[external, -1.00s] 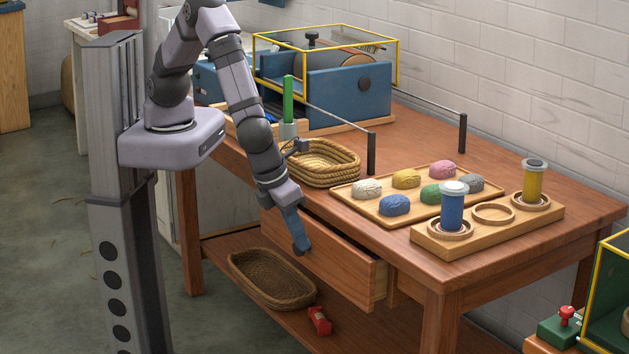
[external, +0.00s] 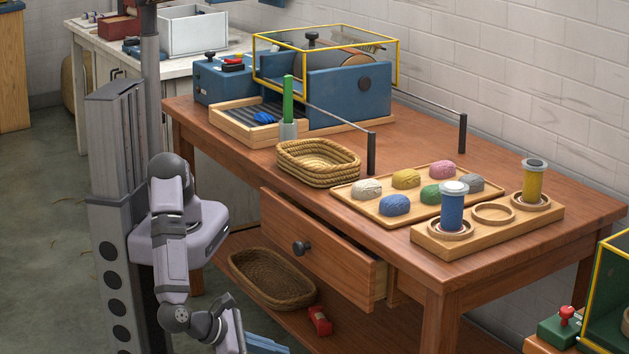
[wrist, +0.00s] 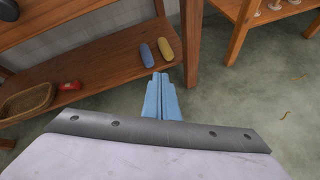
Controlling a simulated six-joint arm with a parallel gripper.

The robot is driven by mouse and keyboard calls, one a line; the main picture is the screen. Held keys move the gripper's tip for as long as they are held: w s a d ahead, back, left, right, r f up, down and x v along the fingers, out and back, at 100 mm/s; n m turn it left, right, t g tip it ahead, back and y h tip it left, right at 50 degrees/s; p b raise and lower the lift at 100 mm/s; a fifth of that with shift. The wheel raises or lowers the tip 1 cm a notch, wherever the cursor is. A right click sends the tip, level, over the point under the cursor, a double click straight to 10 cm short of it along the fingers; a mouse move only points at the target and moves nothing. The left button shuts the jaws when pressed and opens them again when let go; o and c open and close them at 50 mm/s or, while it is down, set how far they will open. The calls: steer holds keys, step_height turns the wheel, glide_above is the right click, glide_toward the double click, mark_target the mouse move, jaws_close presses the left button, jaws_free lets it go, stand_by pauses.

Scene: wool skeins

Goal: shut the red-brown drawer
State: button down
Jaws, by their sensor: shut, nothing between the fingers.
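The red-brown drawer (external: 335,262) under the table stands partly open in the external view. Its front juts out from the table, and the top of its right side wall shows. A dark round knob (external: 301,248) is on its front. My gripper (external: 268,345) is low at the bottom edge of that view, in front of the drawer and apart from it; its tips are partly cut off by the frame. In the wrist view my blue fingers (wrist: 160,76) are together with nothing between them, over the floor beside the lower shelf.
The lower shelf (wrist: 105,75) holds a wicker basket (external: 272,278), a red object (external: 319,321), and a blue (wrist: 146,54) and a yellow (wrist: 165,49) roll. A table leg (wrist: 191,40) stands right of my fingers. The tabletop carries a skein tray (external: 375,208) and a spool rack (external: 485,240).

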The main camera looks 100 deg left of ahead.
step_height(320, 180, up, 9)
steer(key=w+a+n+t+y, duration=0.2)
steer(key=y, duration=0.1)
steer(key=n+t+y, duration=0.1)
steer(key=n+y, duration=0.2)
steer(key=n, duration=0.1)
glide_toward(354, 260)
steer(key=b+x, duration=0.1)
steer(key=x, duration=0.4)
steer(key=shift+w+a+f, duration=0.15)
steer(key=shift+w+f, duration=0.05)
steer(key=shift+w+a, duration=0.35)
steer(key=shift+p+x, duration=0.5)
steer(key=shift+x, duration=1.9)
steer(key=shift+d+r, duration=0.1)
steer(key=shift+r, duration=0.15)
steer(key=p+v, duration=0.1)
steer(key=v, duration=1.3)
steer(key=shift+s+f, duration=0.25)
